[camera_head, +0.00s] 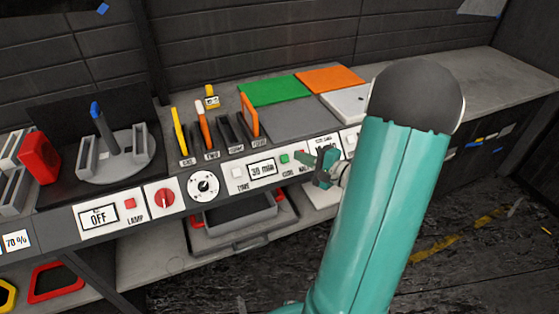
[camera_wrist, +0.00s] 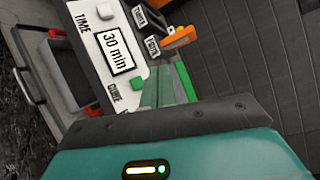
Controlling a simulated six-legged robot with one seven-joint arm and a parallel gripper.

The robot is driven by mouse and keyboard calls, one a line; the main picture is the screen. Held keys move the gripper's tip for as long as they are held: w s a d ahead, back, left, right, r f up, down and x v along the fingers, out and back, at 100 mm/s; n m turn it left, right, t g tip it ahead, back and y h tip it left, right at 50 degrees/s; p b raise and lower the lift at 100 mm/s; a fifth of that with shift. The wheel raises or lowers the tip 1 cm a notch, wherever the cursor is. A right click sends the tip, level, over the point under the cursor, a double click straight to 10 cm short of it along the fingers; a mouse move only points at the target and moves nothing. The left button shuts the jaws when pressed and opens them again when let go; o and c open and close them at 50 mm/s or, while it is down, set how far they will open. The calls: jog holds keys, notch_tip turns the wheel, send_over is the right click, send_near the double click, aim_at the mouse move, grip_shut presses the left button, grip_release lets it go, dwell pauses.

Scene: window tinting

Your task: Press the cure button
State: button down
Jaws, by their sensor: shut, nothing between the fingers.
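The green button (camera_head: 284,158) above the CURE label sits on the white control panel, right of the "30 min" display (camera_head: 262,170). In the wrist view the green button (camera_wrist: 137,84) is close beside my fingers, on their left. My gripper (camera_head: 313,159) is shut and empty, in front of the panel just right of the green button. Its teal fingers (camera_wrist: 165,88) point toward the panel in the wrist view. Whether they touch the panel or button is unclear. My gripper partly covers the labels right of CURE.
The white TIME button (camera_head: 237,173) is left of the display, with a dial (camera_head: 203,186) further left. A red button (camera_head: 301,153) is close to my fingers. Another white button (camera_head: 350,142) is to the right. A grey tray (camera_head: 225,215) sits below the panel.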

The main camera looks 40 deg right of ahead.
aim_at(282, 156)
jog(key=shift+w+d+f, duration=0.3)
jog(key=shift+w+f, duration=0.75)
jog(key=shift+w+d+f, duration=0.25)
jog(key=shift+w+f, duration=0.75)
jog(key=shift+f, duration=0.05)
jog(key=shift+w+d+f, duration=0.3)
jog(key=shift+w+f, duration=0.75)
jog(key=shift+w+f, duration=0.3)
jog(key=shift+w+d+f, duration=0.15)
jog(key=shift+w+f, duration=0.15)
dwell(0.8)
dwell(0.4)
jog(key=shift+s+a+r, duration=0.2)
jog(key=shift+s+r, duration=0.4)
